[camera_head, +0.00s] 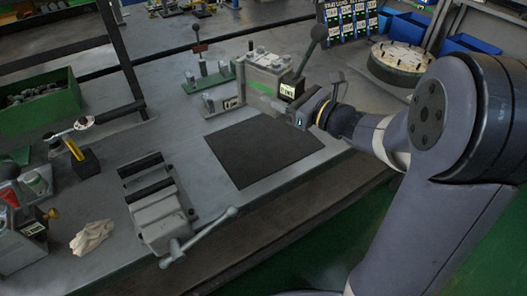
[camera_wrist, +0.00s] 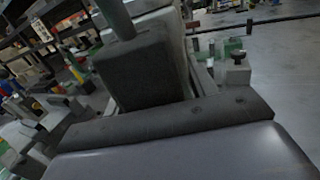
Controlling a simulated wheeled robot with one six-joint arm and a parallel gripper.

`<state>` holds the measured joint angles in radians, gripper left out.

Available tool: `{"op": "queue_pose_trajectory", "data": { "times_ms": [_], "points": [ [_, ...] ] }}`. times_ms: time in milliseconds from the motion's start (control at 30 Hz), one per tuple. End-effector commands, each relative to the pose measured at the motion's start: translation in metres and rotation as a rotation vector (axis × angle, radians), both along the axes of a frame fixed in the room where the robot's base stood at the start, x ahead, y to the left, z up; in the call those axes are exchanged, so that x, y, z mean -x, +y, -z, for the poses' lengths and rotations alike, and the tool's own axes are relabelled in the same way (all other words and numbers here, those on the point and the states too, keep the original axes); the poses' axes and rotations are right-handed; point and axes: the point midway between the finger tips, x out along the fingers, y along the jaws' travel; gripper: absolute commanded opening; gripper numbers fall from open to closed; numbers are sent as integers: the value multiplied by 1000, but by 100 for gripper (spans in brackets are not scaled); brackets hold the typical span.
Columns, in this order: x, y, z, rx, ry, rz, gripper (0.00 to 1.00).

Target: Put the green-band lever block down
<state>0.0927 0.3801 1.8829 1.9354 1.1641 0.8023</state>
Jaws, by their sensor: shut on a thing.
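My gripper (camera_head: 282,107) is shut on the green-band lever block (camera_head: 266,66), at the back edge of the dark mat. The block is grey with a green strip low on its side, a black part with a pale label, and a tilted lever with a dark round knob. The wrist view shows a dark block face with a rod (camera_wrist: 138,66) close up, with a lighter grey body behind it. I cannot tell whether the block's underside touches the bench; the gripper and mat edge hide part of it.
The dark mat (camera_head: 262,152) is bare. A grey vise (camera_head: 158,207) with a long handle stands left of it. Green-based clamps with an upright lever (camera_head: 203,66) stand just left of the block.

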Motion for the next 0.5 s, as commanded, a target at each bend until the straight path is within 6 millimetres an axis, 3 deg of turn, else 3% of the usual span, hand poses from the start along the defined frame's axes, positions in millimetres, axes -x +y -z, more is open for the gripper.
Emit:
{"op": "queue_pose_trajectory", "data": {
  "times_ms": [367,500],
  "points": [
    [6,10,18,-5,-7,-48,0],
    [6,10,39,-5,-2,-49,0]
  ]
}}
